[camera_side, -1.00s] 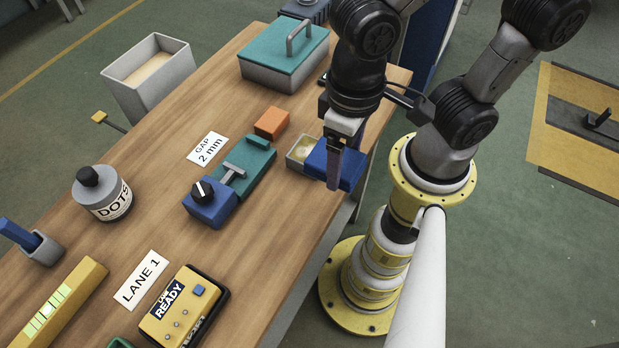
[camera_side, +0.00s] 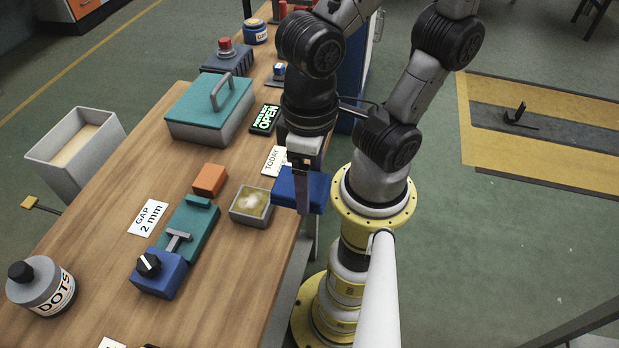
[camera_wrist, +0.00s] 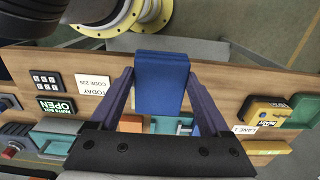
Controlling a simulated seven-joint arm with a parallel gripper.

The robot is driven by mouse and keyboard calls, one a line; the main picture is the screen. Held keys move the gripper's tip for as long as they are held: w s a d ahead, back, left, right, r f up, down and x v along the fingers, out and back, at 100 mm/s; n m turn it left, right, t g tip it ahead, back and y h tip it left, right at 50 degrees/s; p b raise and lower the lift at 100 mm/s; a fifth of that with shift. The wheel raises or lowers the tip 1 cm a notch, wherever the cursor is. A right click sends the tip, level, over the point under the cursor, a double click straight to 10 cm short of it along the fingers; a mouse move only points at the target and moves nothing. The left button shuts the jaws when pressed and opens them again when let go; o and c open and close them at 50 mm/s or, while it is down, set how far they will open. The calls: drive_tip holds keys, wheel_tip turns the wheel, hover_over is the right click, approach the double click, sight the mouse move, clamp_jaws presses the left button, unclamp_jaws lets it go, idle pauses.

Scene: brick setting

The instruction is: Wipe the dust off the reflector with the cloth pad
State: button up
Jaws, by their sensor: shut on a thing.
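A blue block (camera_side: 284,188), which I take to be the cloth pad, is gripped by my gripper (camera_side: 303,207) at the bench's right edge. In the wrist view this pad (camera_wrist: 160,80) sits between the two fingers of my gripper (camera_wrist: 160,78). A small grey-framed square (camera_side: 251,206) with a yellowish face and a whitish patch, seemingly the dusty reflector, lies on the bench just left of the pad. The pad looks raised and apart from it. I cannot pick out the reflector in the wrist view.
An orange block (camera_side: 210,179) and a teal fixture (camera_side: 190,230) with a blue knob box (camera_side: 159,273) stand left of the reflector. A teal-lidded box (camera_side: 208,108) and a "TODAY" card (camera_side: 275,161) are farther back. Bare wood (camera_side: 235,265) lies in front.

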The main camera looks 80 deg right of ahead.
drive_tip(key=shift+w+a+r+n, duration=0.1)
drive_tip(key=shift+w+a+n, duration=0.3)
drive_tip(key=shift+n, duration=0.6)
drive_tip(key=w+d, duration=0.2)
drive_tip(key=w, duration=0.4)
drive_tip(key=m, duration=0.2)
hover_over(263, 191)
drive_tip(key=f, duration=0.2)
drive_tip(key=shift+s+d+f, duration=0.1)
drive_tip(key=shift+f, duration=1.65)
drive_tip(key=shift+d+f, duration=0.1)
drive_tip(key=shift+f, duration=1.65)
drive_tip(key=shift+a+f, duration=0.25)
drive_tip(key=shift+f, duration=0.05)
drive_tip(key=shift+a, duration=0.45)
drive_tip(key=shift+c, duration=0.7)
drive_tip(key=shift+a, duration=2.55)
drive_tip(key=shift+d, duration=3.1)
drive_tip(key=shift+d+r, duration=0.1)
drive_tip(key=shift+d, duration=0.05)
wheel_tip(263, 191, up, 8)
